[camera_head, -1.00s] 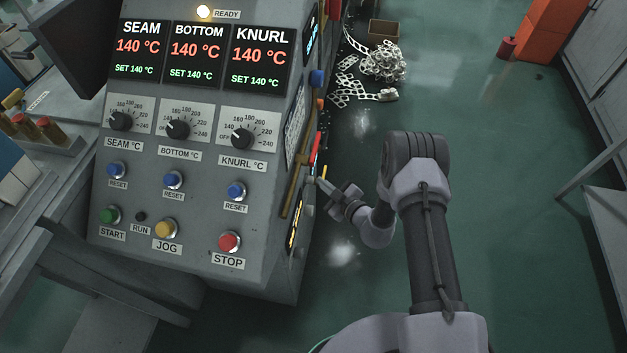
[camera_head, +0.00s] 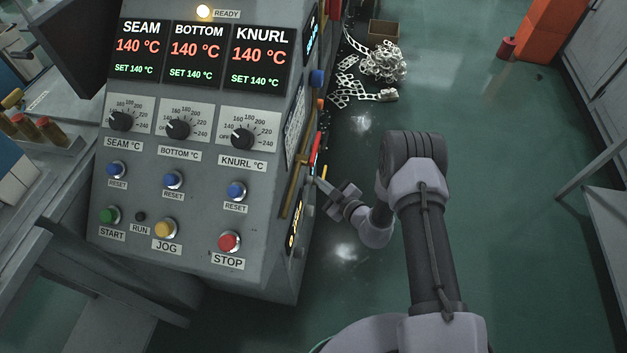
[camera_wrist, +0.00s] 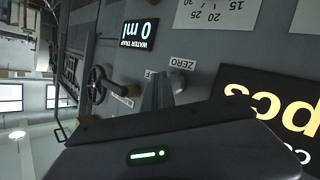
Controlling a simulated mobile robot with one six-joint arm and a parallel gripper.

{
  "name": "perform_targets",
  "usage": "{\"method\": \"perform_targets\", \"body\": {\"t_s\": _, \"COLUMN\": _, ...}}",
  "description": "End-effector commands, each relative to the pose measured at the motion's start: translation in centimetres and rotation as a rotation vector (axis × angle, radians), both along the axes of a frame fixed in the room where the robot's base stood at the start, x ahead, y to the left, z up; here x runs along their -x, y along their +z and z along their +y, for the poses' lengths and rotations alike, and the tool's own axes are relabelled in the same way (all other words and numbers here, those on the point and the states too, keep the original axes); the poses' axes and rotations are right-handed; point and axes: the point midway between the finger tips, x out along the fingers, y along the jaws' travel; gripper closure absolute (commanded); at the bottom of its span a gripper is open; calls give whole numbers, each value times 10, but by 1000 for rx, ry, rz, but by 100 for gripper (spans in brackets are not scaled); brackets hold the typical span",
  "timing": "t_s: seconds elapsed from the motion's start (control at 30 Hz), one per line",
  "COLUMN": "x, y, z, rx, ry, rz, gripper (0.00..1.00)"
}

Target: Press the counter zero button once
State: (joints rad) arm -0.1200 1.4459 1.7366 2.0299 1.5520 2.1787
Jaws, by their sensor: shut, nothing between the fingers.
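The counter display with large yellow "pcs" characters (camera_wrist: 272,112) is at the right of the wrist view, its left end cut off by my gripper body. In the head view it is a small yellow readout (camera_head: 294,228) on the cabinet's right side face. A ZERO label (camera_wrist: 183,63) is on the panel. A small rounded button (camera_wrist: 178,83) shows just below the label, partly hidden by my fingers. My gripper (camera_wrist: 157,78) is shut and empty, its fingertips close beside the button; contact cannot be told. In the head view my gripper (camera_head: 322,184) is at the side face.
A handwheel (camera_wrist: 101,84) and a water trap display reading 0 ml (camera_wrist: 140,36) are near the fingers. The front panel has a red STOP button (camera_head: 229,242) and several others. Scrap strips (camera_head: 376,70) lie on the floor; the floor right of my arm is clear.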

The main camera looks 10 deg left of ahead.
Motion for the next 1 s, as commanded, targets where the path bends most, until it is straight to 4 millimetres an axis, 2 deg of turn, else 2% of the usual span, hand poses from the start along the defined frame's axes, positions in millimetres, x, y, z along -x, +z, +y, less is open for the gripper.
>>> {"method": "perform_targets", "body": {"t_s": 0.23, "x": 0, "y": 0, "z": -14, "rx": 0, "ry": -2, "rz": 1, "gripper": 100}}
{"method": "perform_targets", "body": {"t_s": 0.57, "x": 1, "y": 0, "z": -17, "rx": 0, "ry": 0, "rz": 0, "gripper": 100}}
{"method": "perform_targets", "body": {"t_s": 1.0, "x": 2, "y": 0, "z": -60, "rx": 0, "ry": -2, "rz": 0, "gripper": 100}}
